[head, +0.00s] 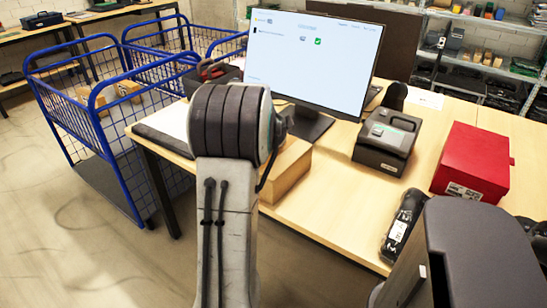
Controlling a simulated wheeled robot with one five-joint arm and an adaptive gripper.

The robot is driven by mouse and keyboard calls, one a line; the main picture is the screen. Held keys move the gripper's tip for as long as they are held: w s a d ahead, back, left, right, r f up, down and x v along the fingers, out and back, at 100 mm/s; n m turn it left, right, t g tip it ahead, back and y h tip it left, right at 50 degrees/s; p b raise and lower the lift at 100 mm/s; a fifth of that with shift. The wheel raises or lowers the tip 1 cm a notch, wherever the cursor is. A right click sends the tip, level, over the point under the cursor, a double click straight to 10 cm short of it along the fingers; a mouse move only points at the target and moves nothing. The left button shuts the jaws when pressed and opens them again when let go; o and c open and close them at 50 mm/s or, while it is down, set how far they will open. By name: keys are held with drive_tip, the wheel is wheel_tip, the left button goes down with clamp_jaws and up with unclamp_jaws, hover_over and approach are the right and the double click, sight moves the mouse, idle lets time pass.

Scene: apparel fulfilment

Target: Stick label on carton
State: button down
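A brown cardboard carton (287,168) sits on the wooden table, partly hidden behind my arm. A black and grey label printer (387,138) with a green-lit strip stands to its right. I cannot make out a loose label. A red box (474,163) with a white printed sticker on its lower front stands at the right of the table. My arm rises through the middle of the view, and its thick dark joint covers part of the table and carton. My gripper does not show; it may be hidden behind the arm.
A monitor (313,62) stands behind the carton. A dark handheld device (403,226) lies near the table's front edge. Blue wire carts (98,115) stand at the left, with shelves (480,65) at the back right. Bare tabletop (335,205) lies between carton and handheld device.

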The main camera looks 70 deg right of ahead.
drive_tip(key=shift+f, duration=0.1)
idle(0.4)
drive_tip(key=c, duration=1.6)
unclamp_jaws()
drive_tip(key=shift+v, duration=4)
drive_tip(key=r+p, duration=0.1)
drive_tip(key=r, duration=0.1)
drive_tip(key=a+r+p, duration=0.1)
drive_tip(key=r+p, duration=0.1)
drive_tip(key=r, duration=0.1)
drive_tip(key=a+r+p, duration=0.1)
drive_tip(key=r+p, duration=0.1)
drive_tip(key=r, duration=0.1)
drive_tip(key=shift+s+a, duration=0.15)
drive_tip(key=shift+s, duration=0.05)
